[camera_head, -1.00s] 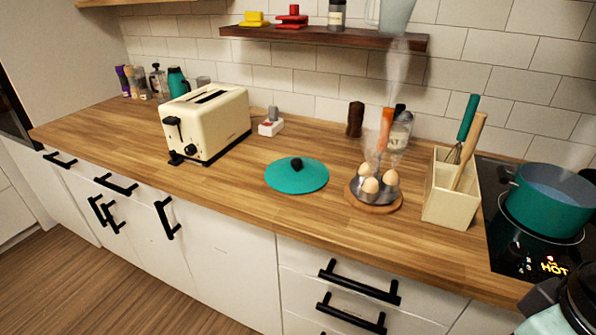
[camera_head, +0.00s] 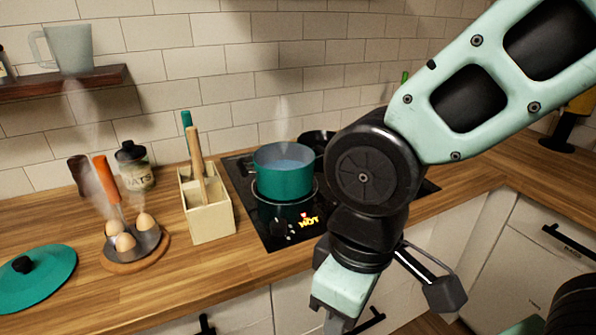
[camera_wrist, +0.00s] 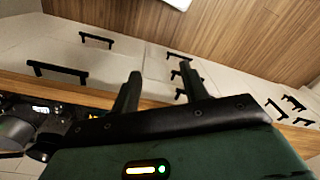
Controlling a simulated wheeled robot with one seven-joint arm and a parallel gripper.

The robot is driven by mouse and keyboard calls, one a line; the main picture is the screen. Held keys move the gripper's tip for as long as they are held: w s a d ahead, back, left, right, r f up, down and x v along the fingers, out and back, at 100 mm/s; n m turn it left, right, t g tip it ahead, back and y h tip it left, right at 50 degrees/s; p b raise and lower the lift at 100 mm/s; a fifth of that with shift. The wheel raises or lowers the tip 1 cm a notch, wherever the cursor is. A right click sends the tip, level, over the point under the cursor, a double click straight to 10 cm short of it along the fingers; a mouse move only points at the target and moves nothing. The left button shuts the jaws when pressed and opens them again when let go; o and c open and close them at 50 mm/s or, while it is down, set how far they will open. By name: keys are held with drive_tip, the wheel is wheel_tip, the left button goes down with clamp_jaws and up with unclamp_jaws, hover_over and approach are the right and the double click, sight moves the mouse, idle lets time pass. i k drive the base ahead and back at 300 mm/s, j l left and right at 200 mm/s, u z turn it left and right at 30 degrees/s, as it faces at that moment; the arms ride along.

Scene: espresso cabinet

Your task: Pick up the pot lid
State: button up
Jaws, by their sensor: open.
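The pot lid (camera_head: 40,282) is a flat teal disc with a black knob (camera_head: 22,264). It lies on the wooden counter at the far left of the head view, with its left edge cut off by the frame. My gripper (camera_wrist: 157,71) is open and empty in the wrist view, its two dark fingers apart. In the head view my arm hangs at the right, with the hand in front of the counter's front edge, well to the right of the lid; the fingertips are not clear there. The lid does not show in the wrist view.
An egg holder (camera_head: 133,262) with several eggs stands right of the lid. Beyond it are a cream utensil box (camera_head: 212,220) and a teal pot (camera_head: 283,180) on a hob marked HOT. Drawers with black handles (camera_head: 207,325) lie below the counter.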

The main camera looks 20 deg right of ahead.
sight(29, 278)
drive_tip(key=i+j+z, duration=0.15)
drive_tip(key=j, duration=1.2)
drive_tip(key=j+z, duration=0.2)
drive_tip(key=j, duration=1.1)
drive_tip(key=k+j+z, duration=0.15)
drive_tip(key=j, duration=1.2)
